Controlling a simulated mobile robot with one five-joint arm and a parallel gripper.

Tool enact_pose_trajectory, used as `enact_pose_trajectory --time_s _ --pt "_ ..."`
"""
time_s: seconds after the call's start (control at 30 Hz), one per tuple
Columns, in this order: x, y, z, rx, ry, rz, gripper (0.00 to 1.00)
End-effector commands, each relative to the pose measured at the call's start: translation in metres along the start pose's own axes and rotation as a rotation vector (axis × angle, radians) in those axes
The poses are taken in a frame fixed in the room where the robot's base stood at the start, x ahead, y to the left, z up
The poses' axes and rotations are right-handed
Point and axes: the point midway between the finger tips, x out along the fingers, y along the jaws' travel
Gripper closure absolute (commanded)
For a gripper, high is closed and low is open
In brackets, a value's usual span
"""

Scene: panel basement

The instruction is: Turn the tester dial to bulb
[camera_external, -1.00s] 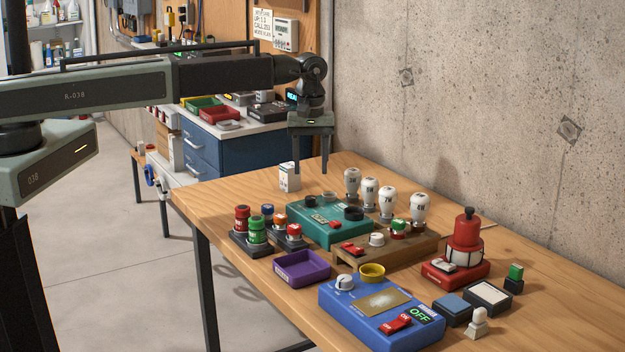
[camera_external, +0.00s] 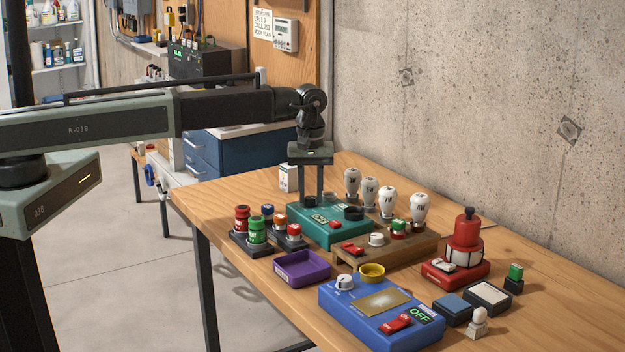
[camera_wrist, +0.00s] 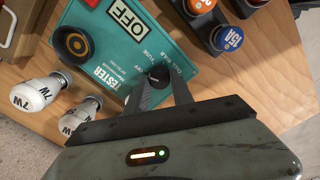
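The tester (camera_external: 338,230) is a teal box at the back middle of the wooden table; it also fills the upper middle of the wrist view (camera_wrist: 122,60). Its black dial (camera_wrist: 158,76) sits near one edge, beside the printed words CELL, BULB and FUSE. I cannot tell clearly which word it points to. The tester's display (camera_wrist: 125,15) reads OFF. My gripper (camera_external: 313,203) points down over the tester's back left part. In the wrist view its fingers stand apart on both sides of the dial, with a gap showing; contact is not visible.
White bulbs (camera_external: 370,192) stand behind the tester. Red, green, blue and orange parts (camera_external: 257,230) stand at its left. A brown box (camera_external: 405,248), a purple tray (camera_external: 302,279) and a blue box (camera_external: 345,314) lie in front. A red lamp (camera_external: 466,240) stands right.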

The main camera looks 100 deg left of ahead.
Motion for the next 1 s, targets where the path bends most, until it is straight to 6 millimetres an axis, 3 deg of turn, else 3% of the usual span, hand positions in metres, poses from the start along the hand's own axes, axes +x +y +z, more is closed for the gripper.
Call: enact_pose_trajectory --time_s 0.47,1.0 --pt "0.0001 0.0004 0.0000 0.070 0.000 0.001 1.00" --pt "0.0001 0.0008 0.0001 0.527 0.001 0.000 1.00"
